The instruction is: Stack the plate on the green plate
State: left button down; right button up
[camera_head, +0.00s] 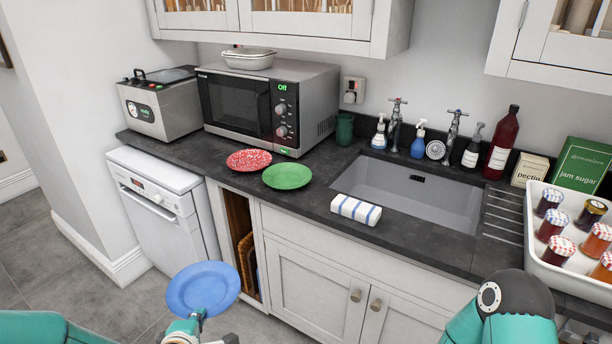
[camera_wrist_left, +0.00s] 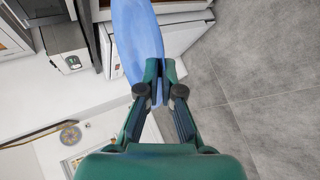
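A blue plate (camera_head: 203,287) is held in the air in front of the counter, low in the head view. My left gripper (camera_head: 198,314) is shut on its near rim. The left wrist view also shows the blue plate (camera_wrist_left: 137,38), edge toward the camera, between the closed fingertips of the left gripper (camera_wrist_left: 160,80). The green plate (camera_head: 287,176) lies flat on the dark counter, with nothing on it. Of my right arm only a teal link shows at the lower right; its gripper is out of view.
A red patterned plate (camera_head: 248,160) lies just left of the green plate. A microwave (camera_head: 265,105) stands behind them. A folded striped towel (camera_head: 356,210) lies to the right, before the sink (camera_head: 410,192). A tray of jars (camera_head: 545,270) is at far right. The counter edge lies beyond the blue plate.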

aim_at(284, 184)
jog(key=z, duration=0.05)
jog(key=i, duration=1)
